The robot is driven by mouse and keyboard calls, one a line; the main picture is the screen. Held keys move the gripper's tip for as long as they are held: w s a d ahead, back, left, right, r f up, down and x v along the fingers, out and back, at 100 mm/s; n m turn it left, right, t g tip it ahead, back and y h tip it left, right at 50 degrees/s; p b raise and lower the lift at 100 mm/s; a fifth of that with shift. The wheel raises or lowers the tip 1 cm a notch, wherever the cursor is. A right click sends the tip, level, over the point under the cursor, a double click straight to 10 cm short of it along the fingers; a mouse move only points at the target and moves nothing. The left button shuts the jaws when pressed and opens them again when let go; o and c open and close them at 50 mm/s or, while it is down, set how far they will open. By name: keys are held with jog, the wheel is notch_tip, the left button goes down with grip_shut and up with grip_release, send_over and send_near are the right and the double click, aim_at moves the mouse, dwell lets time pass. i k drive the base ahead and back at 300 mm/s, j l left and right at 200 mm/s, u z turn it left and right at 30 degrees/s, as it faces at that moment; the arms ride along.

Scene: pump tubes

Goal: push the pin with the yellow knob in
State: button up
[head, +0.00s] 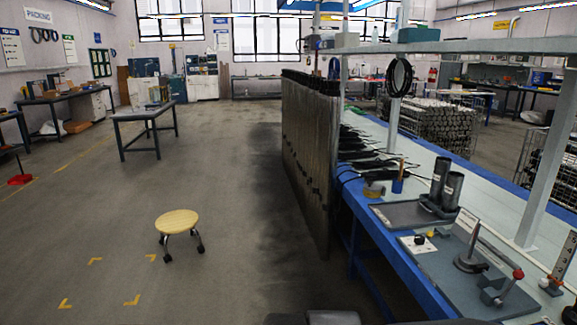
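A small dark part sits just right of the knob. The pin under the knob is too small to make out, so I cannot tell how far in it is. My gripper is not in view.
The plate lies on a grey board (440,268) with a red-knobbed lever fixture (505,285). Behind are a dark tray (392,213) and two dark cylinders (451,190). A shelf post (545,185) rises at right. A stool (177,222) stands on open floor.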

aim_at(429, 233)
jog(key=i+l, duration=0.35)
jog(key=i+l+u, duration=0.1)
jog(key=i+l, duration=0.2)
jog(key=l, duration=0.2)
jog(key=i+l, duration=0.3)
jog(key=l, duration=0.2)
jog(key=j+u, duration=0.05)
